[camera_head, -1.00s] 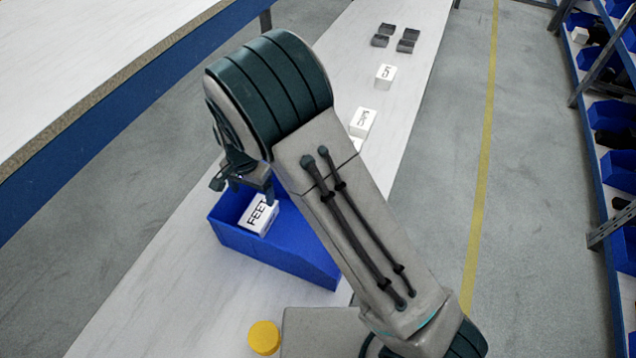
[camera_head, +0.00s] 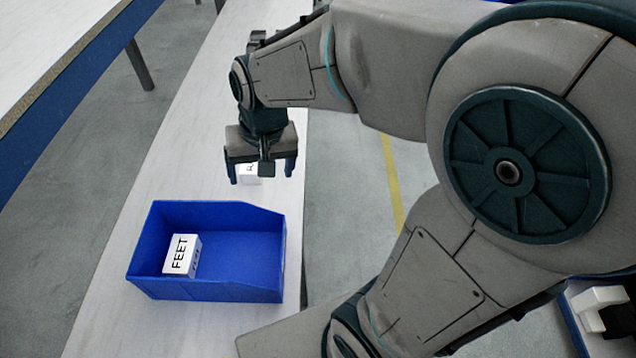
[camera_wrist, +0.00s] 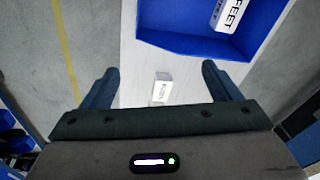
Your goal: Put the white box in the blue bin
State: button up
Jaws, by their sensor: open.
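The blue bin (camera_head: 265,240) stands on the white table. A white box labelled "FEET" (camera_head: 181,255) lies inside it at the left end; the wrist view shows that box (camera_wrist: 228,14) in the bin (camera_wrist: 187,40) at the top. A second white box (camera_head: 250,174) stands on the table behind the bin, partly hidden by my gripper in the head view. In the wrist view this box (camera_wrist: 161,87) lies between and beyond my fingers, apart from them. My gripper (camera_head: 262,178) is open and empty, pointing down above the table near this second box.
The white table (camera_head: 115,290) runs away from me, with bare surface left of the bin. Another white table with a blue edge (camera_head: 68,88) is at the far left. Grey floor with a yellow line (camera_head: 391,180) lies to the right.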

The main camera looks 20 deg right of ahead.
jog(key=s+d+r+n+t+h, duration=0.1)
jog(key=s+d+r, duration=0.1)
jog(key=s+d, duration=0.5)
jog(key=shift+s+d+n, duration=0.3)
jog(key=shift+s, duration=0.85)
